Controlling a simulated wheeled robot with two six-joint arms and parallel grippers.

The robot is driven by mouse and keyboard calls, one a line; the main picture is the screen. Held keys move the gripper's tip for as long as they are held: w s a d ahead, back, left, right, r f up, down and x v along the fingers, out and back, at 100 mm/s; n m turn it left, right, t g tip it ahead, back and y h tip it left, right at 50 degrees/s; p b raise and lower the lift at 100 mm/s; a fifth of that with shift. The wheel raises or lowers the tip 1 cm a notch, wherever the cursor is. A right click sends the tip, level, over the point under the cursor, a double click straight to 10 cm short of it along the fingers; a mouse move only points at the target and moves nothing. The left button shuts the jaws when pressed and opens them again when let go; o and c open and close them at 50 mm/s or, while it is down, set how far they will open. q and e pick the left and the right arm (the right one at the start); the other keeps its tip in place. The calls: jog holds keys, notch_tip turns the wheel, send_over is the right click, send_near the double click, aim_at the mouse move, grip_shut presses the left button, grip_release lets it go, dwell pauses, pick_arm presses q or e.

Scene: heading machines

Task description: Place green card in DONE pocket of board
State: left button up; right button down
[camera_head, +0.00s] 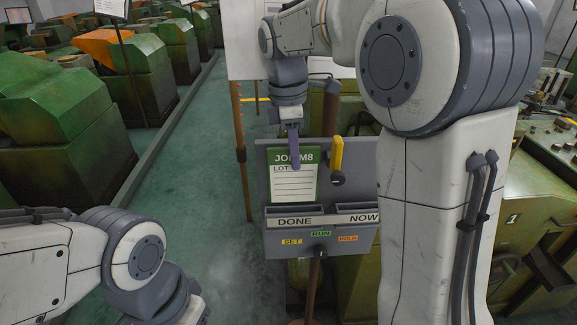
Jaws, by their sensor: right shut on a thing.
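The green card (302,185), headed "JOB M8" with a white lined "LOT" panel, is upright in front of the board (363,160). My right gripper (293,150) is shut on its top edge, with a finger over the header. The card's lower edge is at the mouth of the DONE pocket (294,221), at the board's lower left. I cannot tell whether the edge is inside the pocket or just behind its lip. The NOW pocket (363,218) is beside it on the right, partly hidden by my right arm. My left gripper is out of view.
A yellow handle-like piece (336,154) is on the board just right of the card, above a dark knob. SET, RUN and HOLD labels sit below the pockets. Green machines (66,125) stand left and right. The floor left of the board is open.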

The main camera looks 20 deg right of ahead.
aim_at(295, 182)
jog(key=f+p, duration=0.1)
jog(key=f, duration=0.5)
jog(key=shift+s+f, duration=0.2)
jog(key=shift+f, duration=0.2)
jog(key=shift+f, duration=0.15)
jog(key=c, duration=0.9)
grip_release()
